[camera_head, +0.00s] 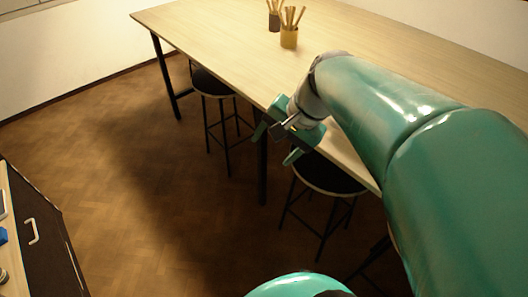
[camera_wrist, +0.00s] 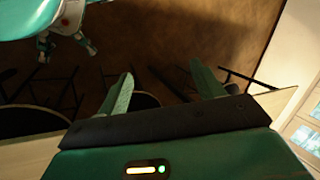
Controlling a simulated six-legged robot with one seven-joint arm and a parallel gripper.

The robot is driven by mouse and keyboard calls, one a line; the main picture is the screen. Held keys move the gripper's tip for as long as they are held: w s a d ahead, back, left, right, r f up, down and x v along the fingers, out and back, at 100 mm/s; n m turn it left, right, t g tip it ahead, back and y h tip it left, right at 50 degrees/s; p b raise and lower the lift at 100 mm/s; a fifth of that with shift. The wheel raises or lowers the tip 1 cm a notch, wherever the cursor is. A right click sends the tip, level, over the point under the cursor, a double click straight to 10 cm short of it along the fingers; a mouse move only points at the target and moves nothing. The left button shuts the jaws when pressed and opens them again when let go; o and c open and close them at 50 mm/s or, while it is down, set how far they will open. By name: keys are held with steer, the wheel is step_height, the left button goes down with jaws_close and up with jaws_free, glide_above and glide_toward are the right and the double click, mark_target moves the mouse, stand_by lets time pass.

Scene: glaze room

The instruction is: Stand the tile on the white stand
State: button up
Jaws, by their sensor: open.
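My gripper (camera_head: 278,140) is beside the near edge of the long table, above the floor and stools. In the wrist view its two green fingers (camera_wrist: 162,74) stand apart with nothing between them. I cannot make out the tile or the white stand for sure in either view. A pale, flat-looking item (camera_head: 3,204) and a small blue item (camera_head: 3,235) sit on the cabinet top at the far left, cut off by the picture edge. I cannot tell what they are.
The long wooden table (camera_head: 210,25) holds a yellow cup (camera_head: 289,38) and a darker cup (camera_head: 274,20) of wooden tools. Dark stools (camera_head: 212,84) stand along its near side. A dark-fronted cabinet (camera_head: 38,250) is at lower left. The parquet floor (camera_head: 130,170) between them is clear.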

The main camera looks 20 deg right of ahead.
steer(key=s+a+n+t+h, duration=0.2)
steer(key=s+n, duration=0.4)
steer(key=n, duration=0.3)
steer(key=shift+s+a+r+n+h, duration=0.15)
steer(key=shift+s+a+n+h, duration=0.2)
steer(key=shift+a+h, duration=0.45)
steer(key=shift+d, duration=0.1)
steer(key=c, duration=0.7)
steer(key=shift+d, duration=0.1)
steer(key=shift+d, duration=0.1)
